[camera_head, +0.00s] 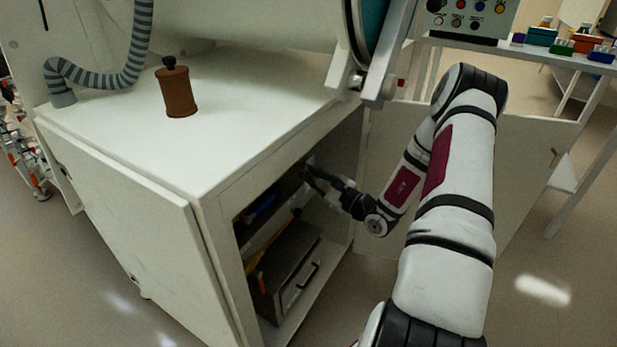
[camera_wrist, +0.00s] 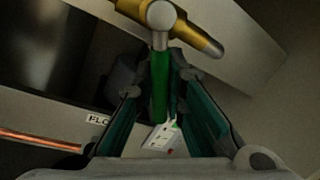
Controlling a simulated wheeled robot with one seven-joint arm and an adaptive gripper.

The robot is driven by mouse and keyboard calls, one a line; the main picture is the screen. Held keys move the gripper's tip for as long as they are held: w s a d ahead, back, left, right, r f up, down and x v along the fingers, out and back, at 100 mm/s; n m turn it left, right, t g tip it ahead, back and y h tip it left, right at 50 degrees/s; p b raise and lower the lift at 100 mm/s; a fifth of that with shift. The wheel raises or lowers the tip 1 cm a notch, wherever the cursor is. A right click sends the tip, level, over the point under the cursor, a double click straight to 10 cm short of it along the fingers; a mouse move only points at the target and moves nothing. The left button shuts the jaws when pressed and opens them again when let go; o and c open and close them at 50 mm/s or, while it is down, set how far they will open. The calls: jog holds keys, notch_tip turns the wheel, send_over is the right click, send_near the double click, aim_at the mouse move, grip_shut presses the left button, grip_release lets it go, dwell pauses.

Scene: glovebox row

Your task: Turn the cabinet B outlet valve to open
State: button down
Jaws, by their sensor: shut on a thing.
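In the wrist view, a valve with a brass body (camera_wrist: 205,38) and a round pale hub (camera_wrist: 161,15) sits at the top. Its green lever (camera_wrist: 160,85) points down the picture, across the line of the brass body. My gripper (camera_wrist: 159,88) is shut on the green lever, with one finger on each side. In the head view my gripper (camera_head: 316,177) reaches into the open cabinet below the white worktop (camera_head: 230,75). The valve is too dark and hidden there to make out. No cabinet letter is readable.
A white tag (camera_wrist: 158,138) hangs near the lever, beside a partly hidden "FLO" label (camera_wrist: 98,119) and a copper-coloured line (camera_wrist: 45,138). A dark case (camera_head: 290,270) stands on the cabinet floor. An open door (camera_head: 130,220) is at left. A brown bottle (camera_head: 177,92) stands on top.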

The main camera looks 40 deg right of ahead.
dwell(0.4)
jog(key=c, duration=1.6)
grip_release()
jog(key=shift+c, duration=0.2)
jog(key=v, duration=1.2)
jog(key=shift+r, duration=0.1)
jog(key=shift+c, duration=0.6)
